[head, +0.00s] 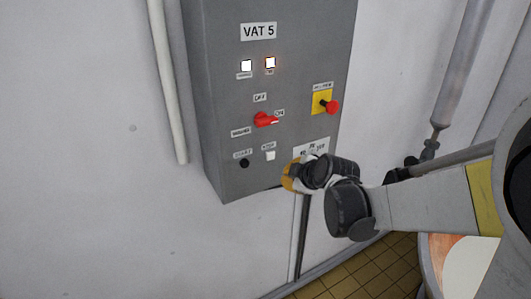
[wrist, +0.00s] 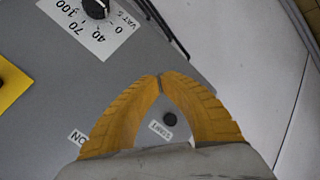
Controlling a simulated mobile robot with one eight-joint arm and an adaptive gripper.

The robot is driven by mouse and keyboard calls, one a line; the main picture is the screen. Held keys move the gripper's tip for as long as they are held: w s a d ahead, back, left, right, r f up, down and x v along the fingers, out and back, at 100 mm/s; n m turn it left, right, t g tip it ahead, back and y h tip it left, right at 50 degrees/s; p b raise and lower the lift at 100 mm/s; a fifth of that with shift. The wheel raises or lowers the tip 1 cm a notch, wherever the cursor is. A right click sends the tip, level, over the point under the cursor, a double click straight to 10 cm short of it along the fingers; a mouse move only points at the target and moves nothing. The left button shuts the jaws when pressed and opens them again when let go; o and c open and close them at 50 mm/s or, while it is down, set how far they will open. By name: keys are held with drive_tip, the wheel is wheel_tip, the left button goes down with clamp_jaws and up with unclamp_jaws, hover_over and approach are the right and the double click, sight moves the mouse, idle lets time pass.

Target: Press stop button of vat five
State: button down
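The grey control box labelled VAT 5 (head: 225,100) hangs on the wall in the head view. Low on it are a white button under a STOP label (head: 270,156) and, to its left, a black button under a START label (head: 244,163). My gripper (head: 288,177) is near the box's lower edge, right of and below the white button, apart from it in the picture. In the wrist view the yellow fingertips (wrist: 160,79) meet with nothing between them. The black START button (wrist: 170,119) shows in the gap behind the tips. The white button is not visible there.
A red knob on a yellow plate (head: 331,106), a red rotary switch (head: 265,120) and two lit lamps (head: 257,65) are on the box. A dial scale (head: 311,147) is partly behind my gripper. Pipes (head: 166,80) run beside the box.

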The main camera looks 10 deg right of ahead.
sight(269, 162)
drive_tip(key=shift+w+a+b, duration=0.1)
drive_tip(key=shift+w+a, duration=0.2)
drive_tip(key=shift+w, duration=0.7)
drive_tip(key=shift+w+a+b, duration=0.1)
drive_tip(key=shift+w+a, duration=0.25)
drive_tip(key=shift+w, duration=0.65)
drive_tip(key=shift+w+a+b, duration=0.1)
drive_tip(key=shift+w+a, duration=0.2)
drive_tip(key=shift+w, duration=0.7)
drive_tip(key=shift+w, duration=0.1)
drive_tip(key=shift+w+a, duration=0.15)
drive_tip(key=shift+w, duration=0.15)
drive_tip(key=shift+w+a+b, duration=0.15)
drive_tip(key=shift+w+b, duration=0.25)
drive_tip(key=shift+w, duration=0.1)
drive_tip(key=shift+s+d, duration=0.25)
drive_tip(key=shift+s, duration=0.7)
drive_tip(key=shift+s+d, duration=0.25)
drive_tip(key=shift+s, duration=0.55)
drive_tip(key=shift+s+d, duration=0.3)
drive_tip(key=shift+s, duration=0.45)
drive_tip(key=shift+s+d, duration=0.25)
drive_tip(key=shift+s, duration=0.55)
